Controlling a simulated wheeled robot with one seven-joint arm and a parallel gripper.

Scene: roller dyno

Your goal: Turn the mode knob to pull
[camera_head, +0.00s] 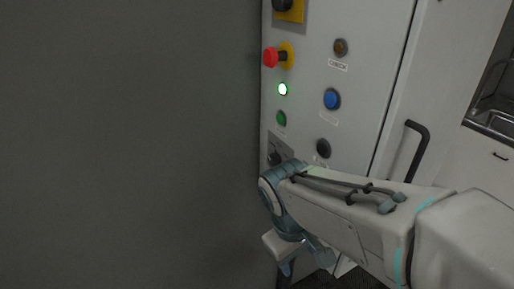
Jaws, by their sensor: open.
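A dark knob (275,155) on a grey plate sits low on the left edge of the control panel (350,110). It may be the mode knob, but no mode label is legible. My arm partly covers it, and its setting cannot be read. My gripper (286,268) is open, below that knob at the panel's lower left. It is partly hidden behind my wrist, and I see nothing between its fingers.
The panel also carries a red mushroom button (271,57), a lit green lamp (283,89), a green button (281,118), a blue button (331,99) and a black round control (323,148). A black handle (418,145) stands out at right. A plain grey wall (130,140) fills the left.

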